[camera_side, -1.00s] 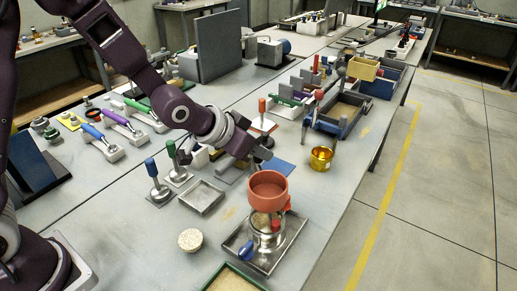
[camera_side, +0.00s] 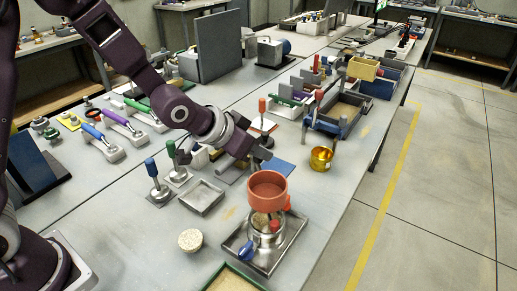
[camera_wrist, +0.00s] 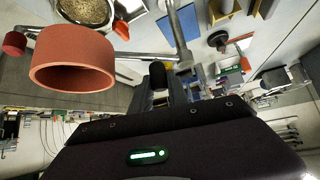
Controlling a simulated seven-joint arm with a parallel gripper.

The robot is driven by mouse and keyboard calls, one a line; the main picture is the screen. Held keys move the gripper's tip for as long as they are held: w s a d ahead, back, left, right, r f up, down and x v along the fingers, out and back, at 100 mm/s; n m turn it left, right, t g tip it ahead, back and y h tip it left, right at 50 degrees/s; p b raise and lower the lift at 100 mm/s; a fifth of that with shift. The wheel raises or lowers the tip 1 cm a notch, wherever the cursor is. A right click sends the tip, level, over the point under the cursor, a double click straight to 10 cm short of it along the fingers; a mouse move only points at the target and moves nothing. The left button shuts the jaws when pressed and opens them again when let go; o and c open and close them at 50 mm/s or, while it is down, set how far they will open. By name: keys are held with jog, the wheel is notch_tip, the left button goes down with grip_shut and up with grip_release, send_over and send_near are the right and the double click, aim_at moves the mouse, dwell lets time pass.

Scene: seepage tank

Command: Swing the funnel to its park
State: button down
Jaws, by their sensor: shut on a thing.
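The orange-red funnel (camera_side: 267,188) is a wide round cup, upright above a round metal vessel (camera_side: 266,223) in a shallow metal tray (camera_side: 294,236). In the wrist view the funnel (camera_wrist: 72,62) is at the upper left, with a metal rod (camera_wrist: 145,56) running from it to an upright post (camera_wrist: 180,30). My gripper (camera_side: 258,155) is just behind the funnel in the side view. In the wrist view my gripper (camera_wrist: 163,88) is shut on a dark handle (camera_wrist: 158,74) by the rod. The fingertips' contact is partly hidden.
A blue-knobbed valve (camera_side: 246,249) and a red knob (camera_side: 276,226) are beside the vessel. A pale round dish (camera_side: 190,240) and an empty metal tray (camera_side: 202,197) lie to the left. A yellow cup (camera_side: 321,158) stands to the right near the table edge.

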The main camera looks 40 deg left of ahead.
jog(key=a+m+g+h, duration=0.6)
jog(key=m+g, duration=0.5)
jog(key=m, duration=0.6)
jog(key=shift+s+a+m, duration=0.15)
jog(key=shift+a+m, duration=0.25)
jog(key=shift+a, duration=0.15)
jog(key=shift+f, duration=0.15)
jog(key=c, duration=1.3)
grip_release()
jog(key=shift+r, duration=0.2)
jog(key=v, duration=0.7)
jog(key=shift+a+f, duration=0.1)
